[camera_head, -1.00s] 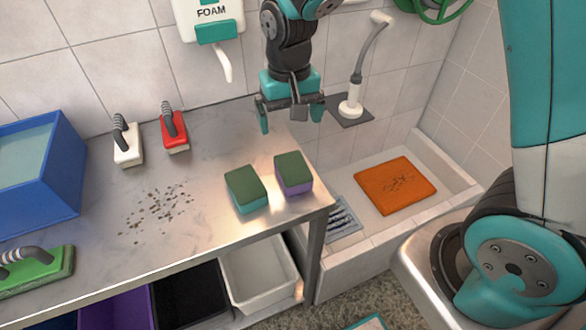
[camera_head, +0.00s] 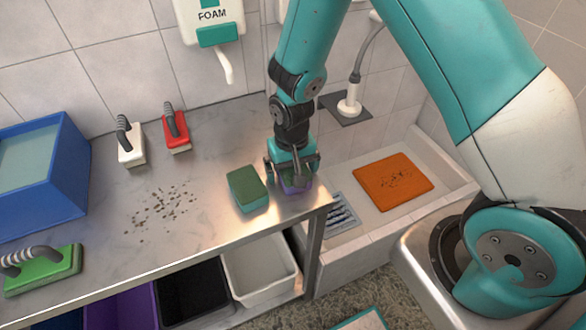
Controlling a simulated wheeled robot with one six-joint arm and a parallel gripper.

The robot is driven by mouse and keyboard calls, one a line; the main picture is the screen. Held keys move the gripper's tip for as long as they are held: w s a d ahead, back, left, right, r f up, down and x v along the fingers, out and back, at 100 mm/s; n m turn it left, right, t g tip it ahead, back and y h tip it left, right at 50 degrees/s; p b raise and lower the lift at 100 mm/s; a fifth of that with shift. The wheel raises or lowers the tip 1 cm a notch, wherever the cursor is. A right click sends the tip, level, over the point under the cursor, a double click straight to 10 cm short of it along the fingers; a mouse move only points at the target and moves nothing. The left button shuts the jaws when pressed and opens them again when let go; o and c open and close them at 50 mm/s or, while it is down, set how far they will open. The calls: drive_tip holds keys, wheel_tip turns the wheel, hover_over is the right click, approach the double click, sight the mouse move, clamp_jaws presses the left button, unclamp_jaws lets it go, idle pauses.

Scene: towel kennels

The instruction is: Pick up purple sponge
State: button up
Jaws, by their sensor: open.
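A teal sponge with a green top (camera_head: 248,188) sits close to the left. White (camera_head: 130,145) and red (camera_head: 177,133) handled brushes, a green one (camera_head: 42,270) and a blue bin (camera_head: 62,190) are farther left. A basin with an orange mat (camera_head: 394,182) lies right.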

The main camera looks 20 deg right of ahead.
drive_tip(key=c, duration=1)
drive_tip(key=shift+r, duration=0.1)
wheel_tip(320, 180, up, 20)
drive_tip(key=b, duration=0.2)
drive_tip(key=w+d+f, duration=0.1)
drive_tip(key=d+f, duration=0.4)
drive_tip(key=f, duration=0.4)
drive_tip(key=w+d+f+n, duration=0.1)
drive_tip(key=w+d+f, duration=0.1)
drive_tip(key=d+f, duration=0.3)
wheel_tip(320, 180, down, 4)
drive_tip(key=shift+w+f, duration=0.15)
drive_tip(key=shift+f, duration=0.1)
